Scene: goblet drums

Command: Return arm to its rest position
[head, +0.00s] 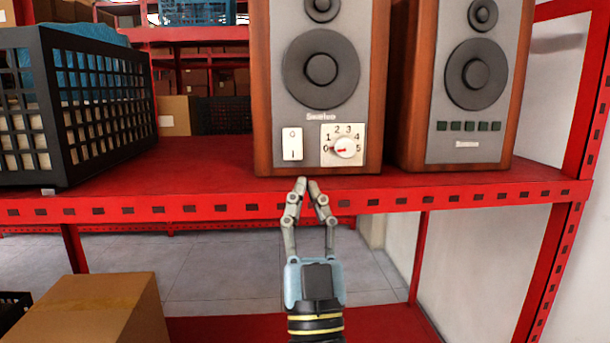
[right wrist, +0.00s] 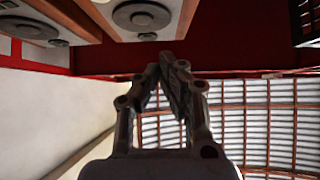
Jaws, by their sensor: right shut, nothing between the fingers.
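My right gripper (head: 307,183) is in the lower middle of the head view, just in front of the shelf's front edge. Its fingertips meet, and nothing shows between them. It is below a wooden speaker (head: 262,90) with a dial and a switch on its front, and appears apart from it. The right wrist view also shows my right gripper (right wrist: 168,62), shut, with the speakers at the upper left of that view. My left gripper is not in the head view.
A second speaker (head: 404,80) stands to the right on the red shelf (head: 200,165). A black crate (head: 100,115) stands at the left. A cardboard box (head: 85,305) is at the lower left. A red upright post (head: 560,250) bounds the right side.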

